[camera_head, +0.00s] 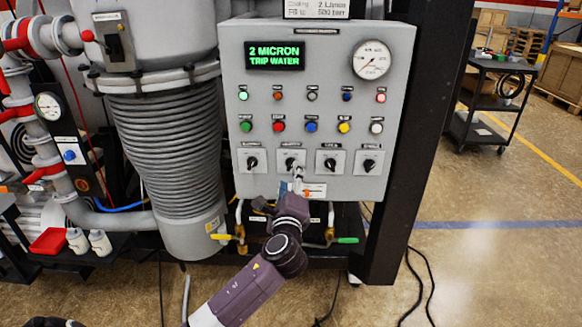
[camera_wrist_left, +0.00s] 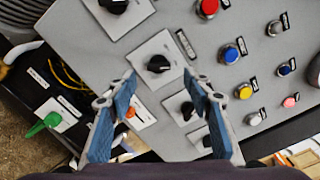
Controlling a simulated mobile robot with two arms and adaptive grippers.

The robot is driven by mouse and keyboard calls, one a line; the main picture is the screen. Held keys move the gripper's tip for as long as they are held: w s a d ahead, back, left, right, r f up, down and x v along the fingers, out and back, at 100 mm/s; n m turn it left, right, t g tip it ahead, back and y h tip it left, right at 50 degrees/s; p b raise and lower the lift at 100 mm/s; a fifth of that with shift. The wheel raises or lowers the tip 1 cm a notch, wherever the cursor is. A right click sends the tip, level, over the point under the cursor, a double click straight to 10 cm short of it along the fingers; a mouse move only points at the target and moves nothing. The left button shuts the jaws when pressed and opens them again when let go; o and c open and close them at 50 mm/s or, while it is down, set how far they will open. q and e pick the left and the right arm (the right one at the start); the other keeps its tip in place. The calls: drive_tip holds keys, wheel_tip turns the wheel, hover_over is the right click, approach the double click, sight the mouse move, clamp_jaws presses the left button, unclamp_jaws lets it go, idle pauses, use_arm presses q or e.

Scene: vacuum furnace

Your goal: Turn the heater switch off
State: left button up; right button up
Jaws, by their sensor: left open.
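The grey control panel (camera_head: 232,110) carries a row of four black rotary switches low on its face. Their labels are too small to read, so I cannot tell which is the heater switch. My left gripper (camera_head: 298,172) is in front of the panel at the second switch from the left (camera_head: 290,162), partly covering its plate. In the left wrist view my left gripper (camera_wrist_left: 160,82) is open and empty, its two blue-padded fingers spread. That second switch (camera_wrist_left: 158,64) lies just ahead, between the fingertips; I see no contact.
Above the switches are several coloured buttons and lamps, a round gauge (camera_head: 371,60) and a green display (camera_head: 274,55) reading "2 MICRON TRIP WATER". A ribbed grey column (camera_head: 165,150) stands left of the panel. Valves with yellow and green handles (camera_head: 347,240) are below.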

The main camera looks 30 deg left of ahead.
sight(291, 167)
use_arm(q)
drive_tip(key=x, duration=0.6)
drive_tip(key=shift+f+p, duration=0.1)
drive_tip(key=shift+p, duration=0.2)
drive_tip(key=c, duration=1.1)
drive_tip(key=shift+c, duration=0.2)
